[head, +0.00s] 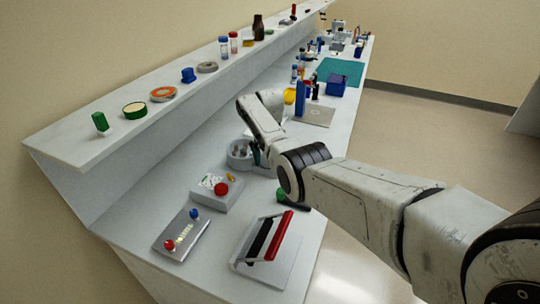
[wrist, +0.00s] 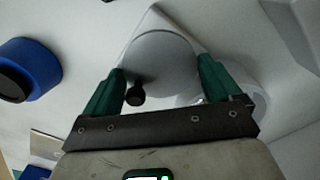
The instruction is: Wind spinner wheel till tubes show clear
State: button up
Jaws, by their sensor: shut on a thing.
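The spinner (head: 239,158) is a grey round unit on the bench in the head view, partly behind my wrist. In the wrist view its wheel appears as a round grey disc (wrist: 165,58) with a small black knob (wrist: 135,97) near my left finger. My gripper (wrist: 165,80) has its green fingers on either side of the disc and is shut on it. In the head view my gripper (head: 257,155) points down at the spinner's right side. I cannot make out the tubes in the spinner or whether they look clear.
A box with a red button (head: 221,189), a panel with red and blue knobs (head: 182,235) and a red-handled device (head: 265,245) stand nearer on the bench. A blue ring (wrist: 30,68) is left of my fingers. The shelf (head: 75,148) runs along the wall.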

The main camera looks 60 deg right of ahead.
jog(key=shift+r, duration=0.1)
jog(key=o, duration=0.7)
jog(key=shift+o, duration=0.2)
notch_tip(320, 180, up, 11)
